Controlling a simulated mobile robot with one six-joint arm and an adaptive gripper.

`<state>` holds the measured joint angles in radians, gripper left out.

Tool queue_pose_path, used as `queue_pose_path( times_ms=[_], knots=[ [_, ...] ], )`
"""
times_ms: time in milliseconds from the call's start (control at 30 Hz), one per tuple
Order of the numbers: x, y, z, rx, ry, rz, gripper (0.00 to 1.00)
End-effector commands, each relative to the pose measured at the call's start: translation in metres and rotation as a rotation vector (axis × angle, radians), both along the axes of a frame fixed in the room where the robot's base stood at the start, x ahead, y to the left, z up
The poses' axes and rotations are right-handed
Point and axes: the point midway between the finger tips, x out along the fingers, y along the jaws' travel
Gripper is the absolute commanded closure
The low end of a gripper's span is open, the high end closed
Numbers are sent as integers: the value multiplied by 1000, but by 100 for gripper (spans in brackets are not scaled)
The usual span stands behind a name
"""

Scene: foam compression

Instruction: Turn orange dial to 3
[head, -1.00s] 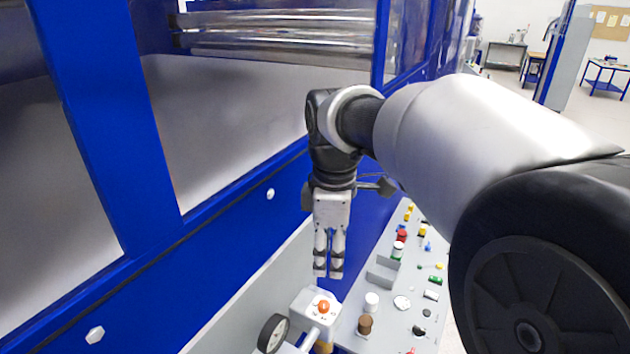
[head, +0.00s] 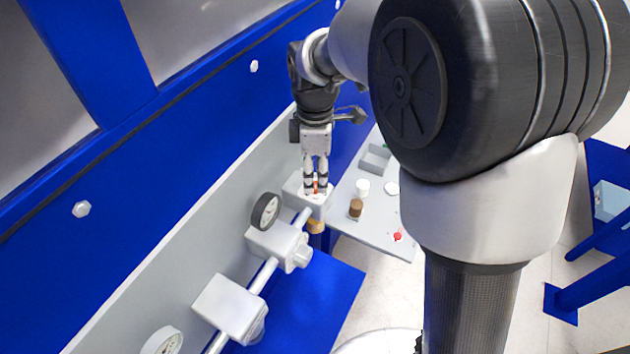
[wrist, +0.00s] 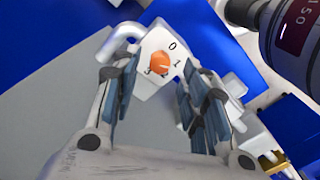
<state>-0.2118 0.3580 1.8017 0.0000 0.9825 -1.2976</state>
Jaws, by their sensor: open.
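The orange dial (head: 316,187) sits on top of a light grey box (head: 322,208) at the upper end of the pipe. In the wrist view the dial (wrist: 160,64) is a round orange knob on a white plate (wrist: 166,86). The numbers 0 and 1 show on the plate, and a 3 seems to show at its lower left. My gripper (head: 316,190) points down over the dial with one finger on each side. In the wrist view the fingers (wrist: 160,100) are open and apart, with the dial between and beyond them. I cannot tell whether they touch it.
A grey control panel (head: 347,211) with a white knob (head: 362,187) and a brown knob (head: 355,208) lies to the right. A round gauge (head: 266,211) and a second grey box (head: 277,246) stand nearer along the pipe. A blue machine wall rises to the left.

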Motion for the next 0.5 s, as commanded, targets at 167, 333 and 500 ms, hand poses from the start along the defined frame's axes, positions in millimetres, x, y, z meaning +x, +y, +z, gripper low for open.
queue_pose_path(
  times_ms=[167,333,500],
  knots=[
    [0,0,-23,0,0,0,59],
    [0,0,-29,0,-1,0,59],
    [0,0,-29,0,-1,0,59]
  ],
)
